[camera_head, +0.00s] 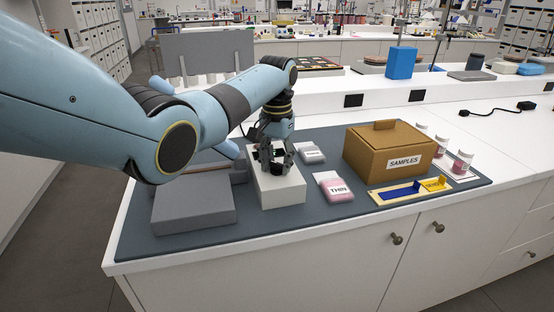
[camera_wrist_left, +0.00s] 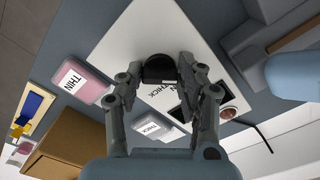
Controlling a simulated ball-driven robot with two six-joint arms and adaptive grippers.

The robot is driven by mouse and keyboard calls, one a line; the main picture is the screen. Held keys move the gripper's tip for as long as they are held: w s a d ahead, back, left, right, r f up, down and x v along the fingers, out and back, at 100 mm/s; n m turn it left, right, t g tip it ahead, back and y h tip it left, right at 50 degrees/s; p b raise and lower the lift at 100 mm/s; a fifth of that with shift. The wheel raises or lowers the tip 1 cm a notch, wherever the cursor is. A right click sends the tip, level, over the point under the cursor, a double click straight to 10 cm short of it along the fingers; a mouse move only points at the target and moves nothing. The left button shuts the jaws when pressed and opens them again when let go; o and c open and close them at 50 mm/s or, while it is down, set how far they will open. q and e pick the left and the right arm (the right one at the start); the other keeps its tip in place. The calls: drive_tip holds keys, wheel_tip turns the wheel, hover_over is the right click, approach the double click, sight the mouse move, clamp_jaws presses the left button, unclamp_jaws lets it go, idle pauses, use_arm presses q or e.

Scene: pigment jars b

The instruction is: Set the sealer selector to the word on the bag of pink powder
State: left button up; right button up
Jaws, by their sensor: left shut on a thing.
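The pink powder bag (camera_head: 333,187) lies on the mat right of a white box (camera_head: 278,188); its label reads THIN, also in the left wrist view (camera_wrist_left: 77,82). The white box carries a black round selector knob (camera_wrist_left: 158,66), with the word THICK printed beside it. My left gripper (camera_head: 277,165) is over the box and, in the left wrist view (camera_wrist_left: 160,74), its fingers are shut on the knob from both sides. I cannot tell clearly which word the knob points at. A paler bag (camera_head: 310,153) lies behind; its label reads THICK in the left wrist view (camera_wrist_left: 152,128). My right gripper is out of view.
A brown box (camera_head: 389,165) labelled SAMPLES stands right of the bags. A tray (camera_head: 378,198) with blue and yellow pieces lies in front of it, jars (camera_head: 462,163) to its right. A grey block (camera_head: 195,211) stands left of the white box.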

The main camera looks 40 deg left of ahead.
sight(277, 162)
use_arm(q)
drive_tip(key=m+p, duration=0.2)
drive_tip(key=m, duration=0.2)
drive_tip(key=shift+r+p, duration=0.15)
drive_tip(key=shift+p, duration=0.15)
drive_tip(key=shift+m+p, duration=0.45)
drive_tip(key=shift+m, duration=0.75)
drive_tip(key=shift+w+m+p, duration=0.1)
drive_tip(key=shift+m+p, duration=0.2)
drive_tip(key=shift+m, duration=0.8)
drive_tip(key=o, duration=1.2)
drive_tip(key=shift+c, duration=0.2)
wheel_tip(277, 162, up, 12)
